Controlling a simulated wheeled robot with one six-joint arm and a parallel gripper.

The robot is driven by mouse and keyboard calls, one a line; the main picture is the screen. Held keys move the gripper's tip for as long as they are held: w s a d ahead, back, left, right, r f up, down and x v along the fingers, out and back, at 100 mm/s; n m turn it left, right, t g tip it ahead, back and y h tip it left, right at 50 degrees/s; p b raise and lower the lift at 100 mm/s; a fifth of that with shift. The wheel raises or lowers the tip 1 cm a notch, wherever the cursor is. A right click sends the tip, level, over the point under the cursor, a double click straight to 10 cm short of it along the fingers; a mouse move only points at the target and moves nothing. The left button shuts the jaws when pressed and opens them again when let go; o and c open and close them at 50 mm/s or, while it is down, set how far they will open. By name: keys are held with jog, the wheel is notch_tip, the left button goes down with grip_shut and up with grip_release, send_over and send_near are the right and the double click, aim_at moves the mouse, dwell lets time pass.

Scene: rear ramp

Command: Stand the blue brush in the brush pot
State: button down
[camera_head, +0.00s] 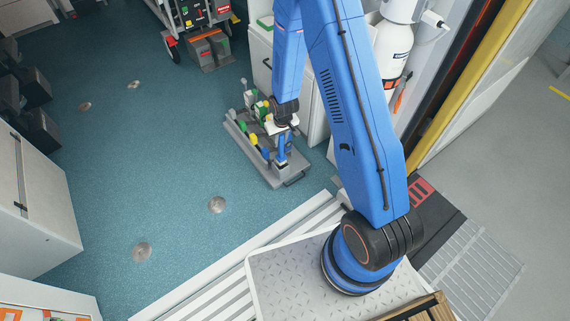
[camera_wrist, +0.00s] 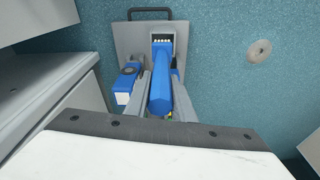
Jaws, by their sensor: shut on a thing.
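The blue brush (camera_wrist: 160,95) is between the two fingers of my gripper (camera_wrist: 163,88), which is shut on it. In the head view the brush (camera_head: 282,152) points downward below my gripper (camera_head: 281,130), over the near end of a grey tray. In the wrist view its far end, with a row of pale tufts, lies within the outline of a square grey pot (camera_wrist: 175,37). I cannot tell how deep the end sits or whether it touches the bottom. The pot is mostly hidden in the head view.
The grey tray (camera_head: 288,182) stands on the teal floor and carries several green, yellow and white items. A blue and white item (camera_wrist: 127,80) is just left of the brush. A white cabinet (camera_head: 315,105) stands close on the right. Open floor (camera_head: 170,165) lies left.

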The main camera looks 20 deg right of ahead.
aim_at(282, 137)
jog(key=shift+f, duration=4.95)
jog(key=c, duration=1.5)
grip_release()
jog(key=r, duration=0.4)
jog(key=s+r, duration=0.1)
jog(key=r, duration=0.3)
jog(key=s+r, duration=0.1)
jog(key=r, duration=0.3)
jog(key=shift+d+r, duration=0.1)
jog(key=shift+r, duration=0.3)
jog(key=s+d+r, duration=0.1)
jog(key=s+r, duration=0.2)
jog(key=r, duration=0.6)
jog(key=s+d+r+t, duration=0.1)
jog(key=s+r, duration=0.2)
jog(key=r, duration=0.7)
jog(key=s+d+r, duration=0.2)
jog(key=r, duration=0.7)
jog(key=shift+m+t, duration=0.9)
jog(key=s+d+r, duration=0.1)
jog(key=s+r, duration=0.4)
jog(key=s, duration=0.3)
jog(key=s+d+r, duration=0.1)
jog(key=s+r, duration=0.4)
jog(key=s, duration=0.3)
jog(key=s+r, duration=0.5)
jog(key=s, duration=0.3)
jog(key=shift+s+d+r, duration=0.1)
jog(key=shift+d+r, duration=0.15)
jog(key=shift+d, duration=0.15)
